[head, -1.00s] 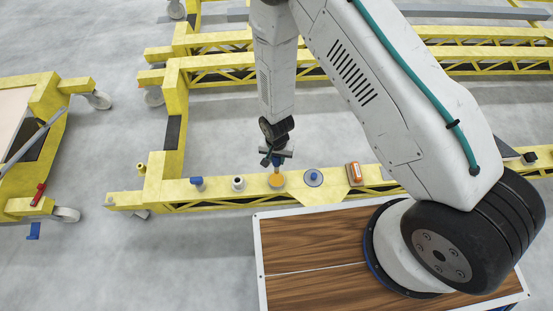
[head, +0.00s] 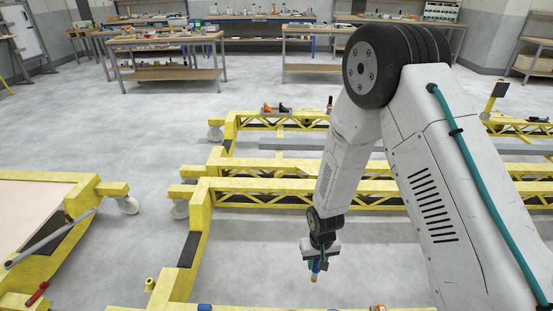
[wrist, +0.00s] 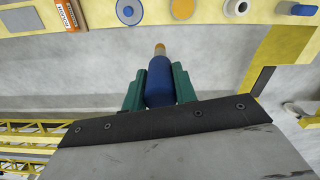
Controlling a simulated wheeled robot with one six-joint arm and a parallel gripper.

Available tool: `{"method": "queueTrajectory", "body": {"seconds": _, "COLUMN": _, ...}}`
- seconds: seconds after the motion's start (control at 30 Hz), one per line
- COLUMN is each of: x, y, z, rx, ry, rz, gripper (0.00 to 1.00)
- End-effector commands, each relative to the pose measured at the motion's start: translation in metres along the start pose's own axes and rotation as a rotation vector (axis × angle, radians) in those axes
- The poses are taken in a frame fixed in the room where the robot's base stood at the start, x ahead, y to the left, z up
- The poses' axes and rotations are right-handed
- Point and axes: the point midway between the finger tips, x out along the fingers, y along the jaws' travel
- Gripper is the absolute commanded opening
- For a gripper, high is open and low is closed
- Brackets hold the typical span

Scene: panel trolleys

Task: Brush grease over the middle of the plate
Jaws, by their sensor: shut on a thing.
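My gripper (head: 319,258) is shut on a brush with a blue handle (wrist: 160,84) and a tan tip, which points down in the head view. The brush hangs over bare floor, beyond the yellow front beam. A beige panel (head: 32,215) lies on the left trolley. I cannot tell for sure which thing is the plate.
An orange box (wrist: 70,15) and a blue piece (wrist: 303,10) also stand on the beam. Yellow trolley frames (head: 290,190) lie behind my gripper. A red-handled clamp (head: 37,294) is on the left trolley. Workbenches (head: 170,72) stand far back.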

Motion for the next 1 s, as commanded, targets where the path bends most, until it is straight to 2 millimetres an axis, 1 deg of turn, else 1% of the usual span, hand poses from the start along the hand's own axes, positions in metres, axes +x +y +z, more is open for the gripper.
{"method": "queueTrajectory", "body": {"seconds": 0.03, "x": -0.025, "y": 0.021, "z": -0.015, "rx": 0.003, "ry": 0.012, "rz": -0.001, "gripper": 0.05}}
{"method": "queueTrajectory", "body": {"seconds": 0.1, "x": -0.052, "y": 0.047, "z": -0.027, "rx": 0.004, "ry": 0.011, "rz": -0.001, "gripper": 0.05}}
{"method": "queueTrajectory", "body": {"seconds": 0.2, "x": -0.087, "y": 0.082, "z": -0.04, "rx": 0.032, "ry": 0.009, "rz": 0.0, "gripper": 0.05}}
{"method": "queueTrajectory", "body": {"seconds": 0.3, "x": -0.112, "y": 0.111, "z": -0.049, "rx": 0.083, "ry": 0.006, "rz": 0.0, "gripper": 0.05}}
{"method": "queueTrajectory", "body": {"seconds": 0.4, "x": -0.128, "y": 0.131, "z": -0.055, "rx": 0.124, "ry": 0.003, "rz": 0.0, "gripper": 0.05}}
{"method": "queueTrajectory", "body": {"seconds": 0.5, "x": -0.136, "y": 0.144, "z": -0.056, "rx": 0.148, "ry": 0.001, "rz": 0.0, "gripper": 0.05}}
{"method": "queueTrajectory", "body": {"seconds": 0.6, "x": -0.137, "y": 0.149, "z": -0.056, "rx": 0.159, "ry": 0.0, "rz": 0.0, "gripper": 0.05}}
{"method": "queueTrajectory", "body": {"seconds": 1.0, "x": -0.136, "y": 0.148, "z": -0.056, "rx": 0.158, "ry": 0.0, "rz": 0.0, "gripper": 0.05}}
